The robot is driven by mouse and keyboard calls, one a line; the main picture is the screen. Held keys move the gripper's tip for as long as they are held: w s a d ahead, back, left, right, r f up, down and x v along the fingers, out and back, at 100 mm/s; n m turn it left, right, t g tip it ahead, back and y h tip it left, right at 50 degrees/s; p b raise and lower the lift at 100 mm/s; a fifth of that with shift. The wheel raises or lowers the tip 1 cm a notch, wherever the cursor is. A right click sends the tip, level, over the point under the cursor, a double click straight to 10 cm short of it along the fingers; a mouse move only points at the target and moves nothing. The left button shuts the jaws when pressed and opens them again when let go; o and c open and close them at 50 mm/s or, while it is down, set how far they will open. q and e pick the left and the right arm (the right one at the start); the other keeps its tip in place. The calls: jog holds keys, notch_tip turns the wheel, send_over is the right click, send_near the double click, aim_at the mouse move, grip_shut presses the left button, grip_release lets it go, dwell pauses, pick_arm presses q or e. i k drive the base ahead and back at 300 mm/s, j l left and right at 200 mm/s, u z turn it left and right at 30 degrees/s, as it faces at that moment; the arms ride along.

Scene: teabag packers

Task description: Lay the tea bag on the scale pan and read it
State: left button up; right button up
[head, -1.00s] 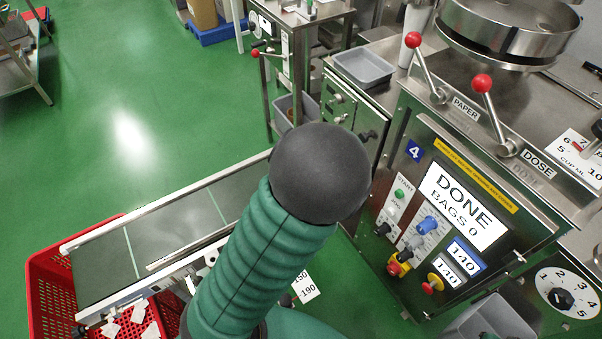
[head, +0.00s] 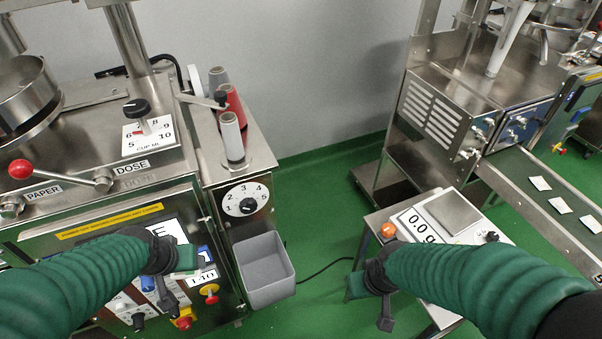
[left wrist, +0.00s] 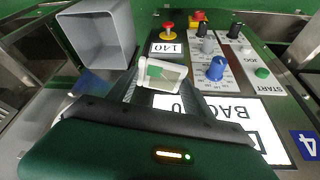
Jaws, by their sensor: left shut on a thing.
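The tea bag (left wrist: 162,75) is a small white packet with a greenish middle. In the left wrist view it sits between the fingers of my left gripper (left wrist: 158,88), which is shut on it. In the head view my left gripper (head: 172,303) is in front of the machine's control panel, and I cannot make out the tea bag there. The scale (head: 425,225) stands to the right on a small steel table. Its square metal pan (head: 453,212) is bare and its display reads 0.0 g. My right gripper (head: 386,322) hangs at the table's left side; its jaws are unclear.
A grey bin (head: 266,270) hangs on the machine, between my arms. An orange knob-like thing (head: 388,230) is beside the display. A conveyor (head: 530,190) at the right carries several white bags. Thread spools (head: 232,135) stand on the machine. Green floor is open between machines.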

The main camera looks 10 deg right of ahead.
aim_at(455, 209)
jog(key=i+z, duration=0.1)
jog(key=z, duration=2.2)
